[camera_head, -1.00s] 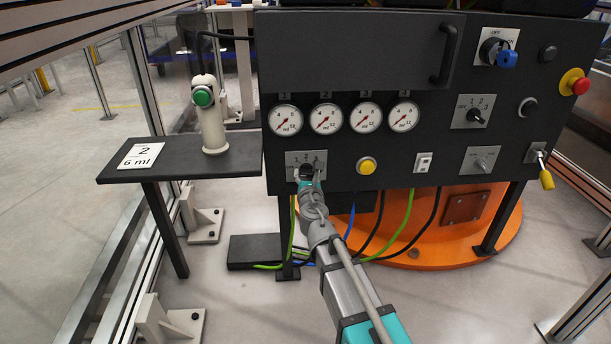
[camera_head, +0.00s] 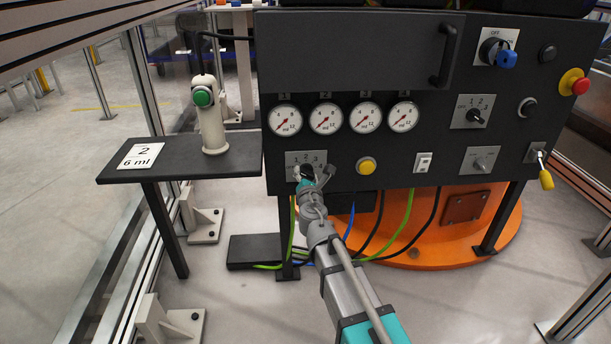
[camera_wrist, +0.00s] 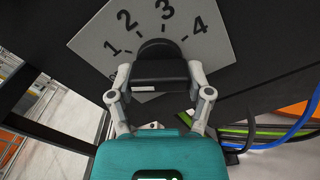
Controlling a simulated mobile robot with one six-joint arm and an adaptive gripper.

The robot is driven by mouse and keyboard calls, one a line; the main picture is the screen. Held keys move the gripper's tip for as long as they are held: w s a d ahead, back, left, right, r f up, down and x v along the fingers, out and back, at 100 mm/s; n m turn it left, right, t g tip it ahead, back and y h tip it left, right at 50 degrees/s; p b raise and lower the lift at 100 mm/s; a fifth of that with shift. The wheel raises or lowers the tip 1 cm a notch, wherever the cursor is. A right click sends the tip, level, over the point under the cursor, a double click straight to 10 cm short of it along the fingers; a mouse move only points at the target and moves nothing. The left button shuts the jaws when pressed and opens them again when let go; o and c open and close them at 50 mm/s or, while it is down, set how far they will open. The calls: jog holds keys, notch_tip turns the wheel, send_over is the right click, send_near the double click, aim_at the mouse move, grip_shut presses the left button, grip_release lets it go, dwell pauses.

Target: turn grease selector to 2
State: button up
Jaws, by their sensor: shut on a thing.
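The grease selector is a black knob (camera_wrist: 158,68) on a grey plate (camera_wrist: 97,42) marked 1, 2, 3 and 4. In the wrist view it sits between the two fingers of my gripper (camera_wrist: 160,88), which is shut on it. I cannot clearly tell which number the knob points to. In the head view the selector plate (camera_head: 292,160) is at the lower left of the dark panel, and my gripper (camera_head: 315,176) covers much of the knob. A white card (camera_head: 141,156) reading "2" and "6 ml" lies on the side shelf.
Several round gauges (camera_head: 326,117) sit above the selector. A pale post with a green button (camera_head: 202,96) stands on the shelf (camera_head: 235,155). Cables (camera_head: 350,215) hang below the panel.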

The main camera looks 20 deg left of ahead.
jog(key=m, duration=0.5)
jog(key=shift+r+m, duration=0.1)
jog(key=shift+m, duration=0.3)
jog(key=m, duration=0.5)
jog(key=shift+r+m, duration=0.1)
jog(key=shift+m, duration=0.3)
jog(key=o, duration=1.1)
jog(key=shift+a, duration=0.1)
jog(key=shift+o, duration=0.2)
jog(key=shift+s, duration=0.1)
jog(key=v, duration=1.2)
